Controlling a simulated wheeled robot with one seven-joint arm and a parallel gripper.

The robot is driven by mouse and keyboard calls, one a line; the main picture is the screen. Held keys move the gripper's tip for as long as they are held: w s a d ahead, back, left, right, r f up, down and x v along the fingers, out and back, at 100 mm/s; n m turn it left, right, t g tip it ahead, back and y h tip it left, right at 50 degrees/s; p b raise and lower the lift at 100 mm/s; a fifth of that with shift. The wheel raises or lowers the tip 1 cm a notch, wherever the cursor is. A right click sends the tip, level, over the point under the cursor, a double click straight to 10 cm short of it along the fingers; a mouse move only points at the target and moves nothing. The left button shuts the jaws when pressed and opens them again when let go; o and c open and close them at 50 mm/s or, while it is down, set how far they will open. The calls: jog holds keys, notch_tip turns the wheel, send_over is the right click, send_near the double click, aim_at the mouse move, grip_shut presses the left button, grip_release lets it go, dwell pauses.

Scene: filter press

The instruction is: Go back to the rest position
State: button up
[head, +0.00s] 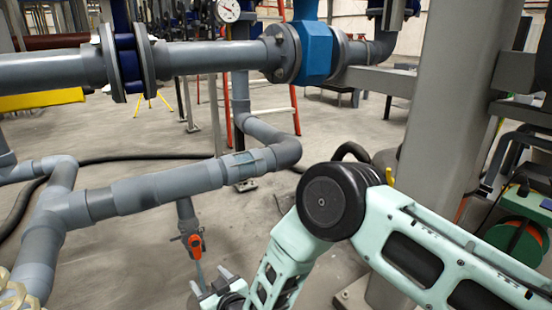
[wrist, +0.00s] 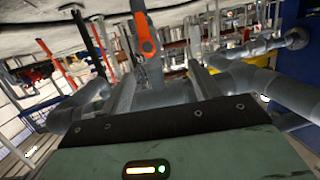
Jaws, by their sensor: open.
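My gripper (head: 211,281) is low in the middle of the head view, with its two grey fingers apart and nothing seen between them. It is just below a small valve with an orange handle (head: 195,243), which hangs on a thin grey pipe under the larger grey pipe. In the wrist view my gripper (wrist: 160,85) shows its fingers spread. The orange handle (wrist: 146,40) appears past the fingertips, between the two fingers in the picture. I cannot tell the exact gap. My pale green arm reaches in from the right.
A grey pipe (head: 165,185) runs above the gripper. A higher flanged pipe (head: 215,55) carries a blue valve body (head: 316,50). A thick grey column (head: 455,90) stands right, close to my arm. A black hose (head: 110,158) lies on the floor. Open concrete floor shows around the valve.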

jog(key=s+d+r+n+g+h, duration=0.1)
jog(key=s+d+r+g, duration=0.2)
jog(key=r, duration=0.4)
jog(key=s+d+r+g+h, duration=0.1)
jog(key=s+d+r+g, duration=0.2)
jog(key=r, duration=0.5)
jog(key=s+d+r+m+g+h, duration=0.1)
jog(key=s+d+r+g+h, duration=0.3)
jog(key=s+d, duration=0.8)
jog(key=s+d+r+g+h, duration=0.25)
jog(key=s+d+r, duration=0.35)
jog(key=s+d, duration=0.6)
notch_tip(320, 180, up, 36)
jog(key=w+d+p, duration=0.1)
jog(key=w+p, duration=0.1)
jog(key=p, duration=3.4)
jog(key=shift+w+f, duration=0.2)
jog(key=shift+w, duration=0.1)
jog(key=shift+t+h, duration=0.25)
